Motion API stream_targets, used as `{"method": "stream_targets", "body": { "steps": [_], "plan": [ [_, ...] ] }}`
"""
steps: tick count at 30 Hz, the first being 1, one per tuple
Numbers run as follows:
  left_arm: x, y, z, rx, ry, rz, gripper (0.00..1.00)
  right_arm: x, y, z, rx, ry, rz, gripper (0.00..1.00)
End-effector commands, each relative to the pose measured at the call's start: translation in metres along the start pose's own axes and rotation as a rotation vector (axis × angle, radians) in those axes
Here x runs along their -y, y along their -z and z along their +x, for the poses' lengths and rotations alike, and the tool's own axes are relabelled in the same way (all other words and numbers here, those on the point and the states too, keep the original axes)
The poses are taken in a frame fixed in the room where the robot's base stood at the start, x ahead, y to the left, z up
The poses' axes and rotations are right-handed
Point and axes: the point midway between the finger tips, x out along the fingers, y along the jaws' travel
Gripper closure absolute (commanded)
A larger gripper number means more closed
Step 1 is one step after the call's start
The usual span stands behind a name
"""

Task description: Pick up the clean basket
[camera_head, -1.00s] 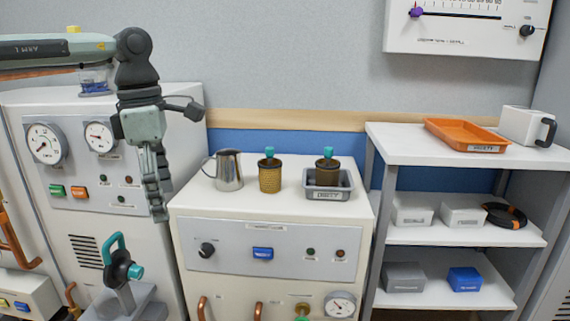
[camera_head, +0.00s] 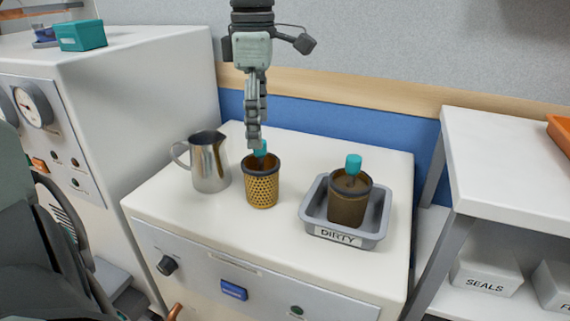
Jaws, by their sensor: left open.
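The clean basket (camera_head: 262,188) is a gold perforated cup with a dark rim and a teal-topped handle. It stands upright on the white cabinet top, outside the tray. My left gripper (camera_head: 254,140) points down just above it, its fingers close to the teal handle top; I cannot tell whether they touch. The left gripper is open, seen nearly edge-on. A second, brown, dirtier-looking basket (camera_head: 347,205) with a teal handle top stands in the grey tray labelled DIRTY (camera_head: 338,238). My right gripper is not clearly in view.
A steel pitcher (camera_head: 208,163) stands close left of the clean basket. A white shelf unit (camera_head: 500,160) is at the right, holding a bin labelled SEALS (camera_head: 487,272). A teal box (camera_head: 80,36) sits on the left cabinet. The cabinet's front top is clear.

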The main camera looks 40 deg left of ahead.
Motion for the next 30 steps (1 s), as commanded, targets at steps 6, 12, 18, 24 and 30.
{"method": "stream_targets", "body": {
  "steps": [6, 12, 18, 24, 30],
  "plan": [
    [0.001, 0.000, 0.021, 0.000, 0.003, 0.000, 0.19, 0.000, 0.000, -0.002, 0.000, -0.001, 0.000, 0.60],
    [0.004, -0.002, 0.046, -0.002, 0.005, 0.001, 0.19, 0.000, 0.000, -0.001, 0.001, -0.001, 0.000, 0.60],
    [0.005, -0.003, 0.073, -0.001, 0.002, -0.001, 0.19, 0.000, 0.000, 0.001, -0.001, 0.000, 0.000, 0.60],
    [0.005, -0.003, 0.078, 0.001, 0.000, -0.001, 0.19, 0.000, 0.001, 0.001, -0.001, 0.001, 0.000, 0.60],
    [0.005, -0.003, 0.078, 0.001, 0.000, -0.001, 0.30, 0.000, 0.001, 0.001, -0.001, 0.001, -0.001, 0.60]
  ]
}}
